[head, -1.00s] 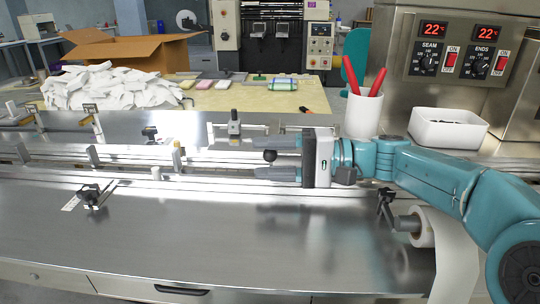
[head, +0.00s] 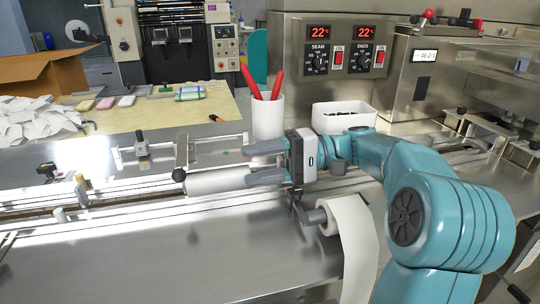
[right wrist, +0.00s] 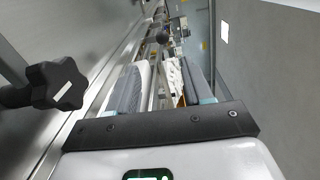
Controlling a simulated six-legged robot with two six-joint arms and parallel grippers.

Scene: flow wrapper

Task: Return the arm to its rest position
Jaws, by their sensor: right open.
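My right arm comes in from the right in the head view. Its gripper (head: 250,163) points left above the steel machine bed (head: 150,265), with its two grey fingers apart. A white roller (head: 215,181) shows by the fingertips; whether it touches them I cannot tell. In the right wrist view the gripper (right wrist: 160,82) is open, with dark padded fingers on both sides and nothing clearly held. My left gripper is not in view.
A white film roll (head: 345,220) hangs just below the gripper. A white cup (head: 268,117) with red-handled tools and a white bin (head: 343,116) stand behind it. A black knob (right wrist: 57,84) is close at left in the wrist view. The front bed is clear.

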